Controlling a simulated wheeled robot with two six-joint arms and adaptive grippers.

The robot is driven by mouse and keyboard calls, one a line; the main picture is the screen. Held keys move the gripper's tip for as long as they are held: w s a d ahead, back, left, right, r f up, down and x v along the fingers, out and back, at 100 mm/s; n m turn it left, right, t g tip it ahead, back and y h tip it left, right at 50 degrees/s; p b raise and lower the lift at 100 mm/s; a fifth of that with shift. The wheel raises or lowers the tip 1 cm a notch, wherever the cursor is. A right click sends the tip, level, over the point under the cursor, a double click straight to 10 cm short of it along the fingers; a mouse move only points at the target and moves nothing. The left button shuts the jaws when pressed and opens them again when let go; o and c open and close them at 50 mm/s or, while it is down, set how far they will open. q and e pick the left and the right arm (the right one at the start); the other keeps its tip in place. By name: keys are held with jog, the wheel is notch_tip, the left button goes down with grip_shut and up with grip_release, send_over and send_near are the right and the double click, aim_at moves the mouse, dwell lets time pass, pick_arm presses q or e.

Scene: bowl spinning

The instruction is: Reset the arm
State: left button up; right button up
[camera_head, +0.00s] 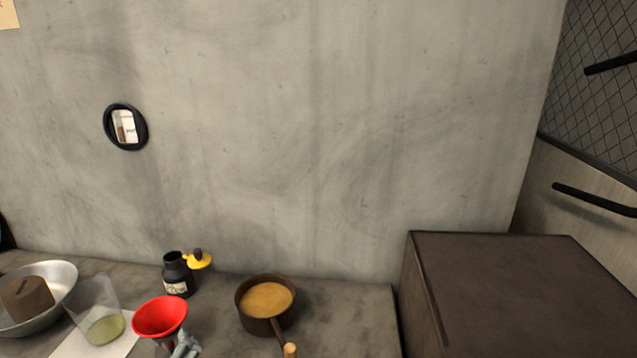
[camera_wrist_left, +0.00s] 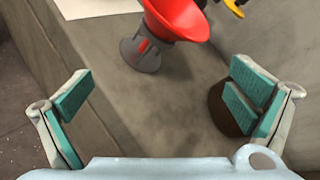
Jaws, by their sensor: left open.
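My left gripper (camera_wrist_left: 162,100) is open in the left wrist view, its teal-padded fingers wide apart with nothing between the pads. A small grey-teal piece, seemingly part of it, shows at the bottom edge of the head view (camera_head: 185,346), just in front of the red funnel (camera_head: 160,317). In the wrist view the funnel (camera_wrist_left: 178,18) stands upright on a grey base (camera_wrist_left: 143,53), beyond the fingertips. A brown pot (camera_wrist_left: 222,112) is partly hidden behind the right-hand finger. My right gripper is in neither view.
A metal bowl (camera_head: 66,279) holding a brown block (camera_head: 27,298) and a clear cup (camera_head: 98,318) stand at left. A dark bottle (camera_head: 176,274) stands near the wall. The pot (camera_head: 254,323) holds yellowish contents. A dark box (camera_head: 510,290) rises at right.

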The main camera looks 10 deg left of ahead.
pick_arm(q)
jog(key=s+d+f+n+g+h, duration=0.2)
jog(key=s+d+f+n, duration=0.2)
jog(key=s+n, duration=0.35)
jog(key=s+d+f+n+g+h, duration=0.2)
jog(key=s+d+f+n+g, duration=0.1)
jog(key=s+n, duration=0.45)
jog(key=s+d+f+n+g+h, duration=0.2)
jog(key=s+d+f+n, duration=0.2)
jog(key=s+n, duration=0.35)
notch_tip(320, 180, down, 20)
jog(key=s+a+f+g, duration=0.1)
jog(key=s+a+g, duration=0.1)
jog(key=s, duration=0.1)
jog(key=s+f, duration=1)
jog(key=s, duration=0.2)
jog(key=shift+s+a+f+g, duration=0.15)
jog(key=shift+s+a+g, duration=0.15)
jog(key=shift+s+g, duration=0.1)
